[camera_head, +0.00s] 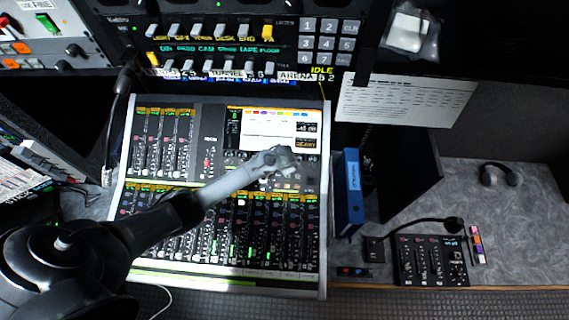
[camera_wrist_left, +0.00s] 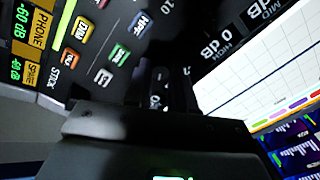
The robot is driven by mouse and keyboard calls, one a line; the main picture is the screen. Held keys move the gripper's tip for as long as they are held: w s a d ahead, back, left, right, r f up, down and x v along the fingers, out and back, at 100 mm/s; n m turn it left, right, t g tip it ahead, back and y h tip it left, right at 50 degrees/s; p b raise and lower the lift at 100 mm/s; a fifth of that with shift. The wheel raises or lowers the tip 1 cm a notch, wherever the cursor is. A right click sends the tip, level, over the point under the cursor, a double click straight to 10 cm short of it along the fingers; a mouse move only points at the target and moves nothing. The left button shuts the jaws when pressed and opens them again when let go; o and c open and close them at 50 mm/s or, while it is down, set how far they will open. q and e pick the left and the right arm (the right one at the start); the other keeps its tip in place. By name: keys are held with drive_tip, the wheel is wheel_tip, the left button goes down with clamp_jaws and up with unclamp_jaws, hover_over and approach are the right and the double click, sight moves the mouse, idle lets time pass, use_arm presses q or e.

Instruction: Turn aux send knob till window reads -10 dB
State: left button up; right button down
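The mixing console (camera_head: 323,200) stands in the middle of the head view, with a lit screen (camera_head: 262,122) at its upper right. Small readout windows (camera_head: 306,127) sit beside the screen; their digits are too small to read surely. My left gripper (camera_head: 287,160) points down at the panel just below the screen. In the left wrist view, my dark gripper fingers (camera_wrist_left: 162,92) are close together over the black panel, beside the bright screen (camera_wrist_left: 255,65). The aux send knob cannot be made out; the fingers may hide it. Whether they touch it is unclear. My right gripper is not in view.
Faders fill the console's lower half. A blue binder (camera_head: 348,190) stands at its right. A small mixer (camera_head: 432,260) with a gooseneck microphone (camera_head: 452,225) is on the right desk. A key panel (camera_head: 240,45) hangs above. The right desk has bare room.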

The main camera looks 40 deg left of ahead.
use_arm(q)
drive_tip(key=o, duration=0.3)
drive_tip(key=shift+o, duration=0.2)
drive_tip(key=shift+r, duration=0.15)
drive_tip(key=shift+s+d+r, duration=0.2)
drive_tip(key=shift+r, duration=0.35)
drive_tip(key=p+v, duration=0.1)
drive_tip(key=v, duration=0.8)
drive_tip(key=shift+r, duration=0.15)
drive_tip(key=shift+s, duration=0.1)
